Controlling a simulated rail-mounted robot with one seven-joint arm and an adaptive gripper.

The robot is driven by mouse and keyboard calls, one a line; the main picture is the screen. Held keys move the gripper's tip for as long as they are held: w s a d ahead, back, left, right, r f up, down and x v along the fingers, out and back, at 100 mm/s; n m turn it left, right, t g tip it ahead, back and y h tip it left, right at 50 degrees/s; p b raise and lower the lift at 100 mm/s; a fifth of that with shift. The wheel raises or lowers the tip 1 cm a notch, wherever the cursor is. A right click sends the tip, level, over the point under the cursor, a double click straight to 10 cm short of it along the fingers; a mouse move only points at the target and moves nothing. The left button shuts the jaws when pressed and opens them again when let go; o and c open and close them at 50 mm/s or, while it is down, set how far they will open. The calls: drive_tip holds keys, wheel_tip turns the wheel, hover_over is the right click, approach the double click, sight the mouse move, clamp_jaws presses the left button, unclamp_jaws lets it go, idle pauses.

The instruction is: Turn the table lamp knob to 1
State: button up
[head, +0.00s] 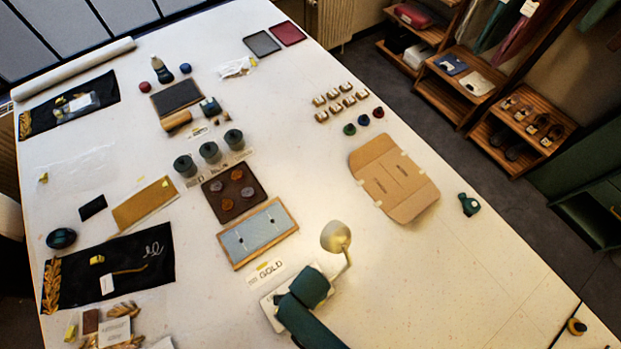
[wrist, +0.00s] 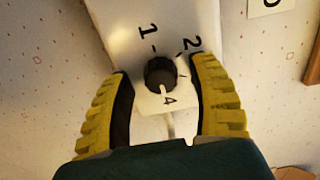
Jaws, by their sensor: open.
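The table lamp (head: 336,236) stands at the front middle of the table in the head view, with a pale round shade on a thin stem. In the wrist view its white base (wrist: 185,18) carries a black round knob (wrist: 160,73). The numbers 1, 2 and 4 are printed around the knob; a 3 is not visible. A short white mark at the knob's lower side lies towards the 4. My gripper (wrist: 162,69) is open, with one yellow ribbed finger on each side of the knob and gaps between. In the head view my dark green arm hides the fingers and knob.
A "GOLD" label (head: 270,272) lies beside the lamp base. A blue-grey framed board (head: 258,234) and a brown tray (head: 232,191) lie behind it. A cardboard piece (head: 394,180) lies to the right. The table's right front is mostly clear.

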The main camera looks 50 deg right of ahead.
drive_tip(key=shift+c, duration=0.3)
clamp_jaws()
